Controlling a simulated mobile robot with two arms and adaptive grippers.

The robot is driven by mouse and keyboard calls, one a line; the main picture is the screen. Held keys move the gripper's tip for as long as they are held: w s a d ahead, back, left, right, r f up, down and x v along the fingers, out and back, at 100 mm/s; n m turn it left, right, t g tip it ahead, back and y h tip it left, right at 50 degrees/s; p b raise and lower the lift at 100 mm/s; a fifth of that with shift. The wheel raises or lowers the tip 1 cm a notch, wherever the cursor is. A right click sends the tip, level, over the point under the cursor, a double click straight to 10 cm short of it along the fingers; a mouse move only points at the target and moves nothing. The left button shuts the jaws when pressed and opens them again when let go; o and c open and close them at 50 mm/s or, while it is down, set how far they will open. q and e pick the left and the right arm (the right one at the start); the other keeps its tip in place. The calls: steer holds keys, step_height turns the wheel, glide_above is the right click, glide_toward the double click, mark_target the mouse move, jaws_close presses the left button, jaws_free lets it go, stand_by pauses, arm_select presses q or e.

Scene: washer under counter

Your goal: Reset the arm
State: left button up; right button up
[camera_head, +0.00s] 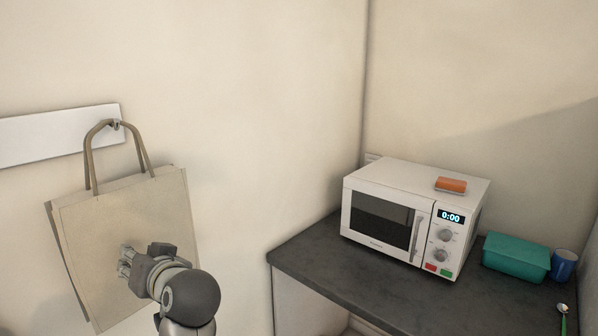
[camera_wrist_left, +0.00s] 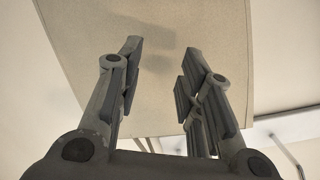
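A beige bag (camera_head: 130,220) hangs by its looped handles from a hook on a white wall rail (camera_head: 50,137) at the left of the head view. My left gripper (camera_head: 126,262) is in front of the bag's lower face, pointing towards it. In the left wrist view my left gripper (camera_wrist_left: 163,62) has its two fingers spread apart with nothing held between them. The bag's flat face (camera_wrist_left: 165,20) lies beyond the fingertips; whether they touch it I cannot tell. My right gripper is in neither view.
A dark counter (camera_head: 330,275) at the right holds a white microwave (camera_head: 410,215) with its door shut and display reading 0:00. An orange sponge-like block (camera_head: 451,184) lies on top. A green container (camera_head: 516,258), blue cup (camera_head: 563,265) and spoon (camera_head: 563,318) are to its right.

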arm_select(q)
steer(key=s+d+f+m+g+h, duration=0.1)
steer(key=s+f+m+h, duration=0.3)
steer(key=f, duration=0.7)
steer(key=s+d+f+g+h, duration=0.1)
steer(key=s+d+f+h, duration=0.1)
steer(key=s+f, duration=0.6)
steer(key=s+d+f+m+g+h, duration=0.1)
steer(key=s+d+f+g+h, duration=0.15)
steer(key=s+f, duration=0.55)
steer(key=s+d+f+m+g+h, duration=0.1)
steer(key=s+d+f+g+h, duration=0.2)
steer(key=s+f, duration=0.5)
steer(key=s+d+f, duration=0.1)
steer(key=s+f, duration=0.1)
steer(key=f, duration=1.1)
steer(key=s+f, duration=0.2)
steer(key=f, duration=1)
steer(key=s+a+f+g+b, duration=0.1)
steer(key=s+a+f, duration=0.1)
steer(key=s+f, duration=1.4)
steer(key=shift+s+a+f+m, duration=0.3)
steer(key=shift+s+a+f, duration=0.05)
steer(key=shift+a, duration=0.05)
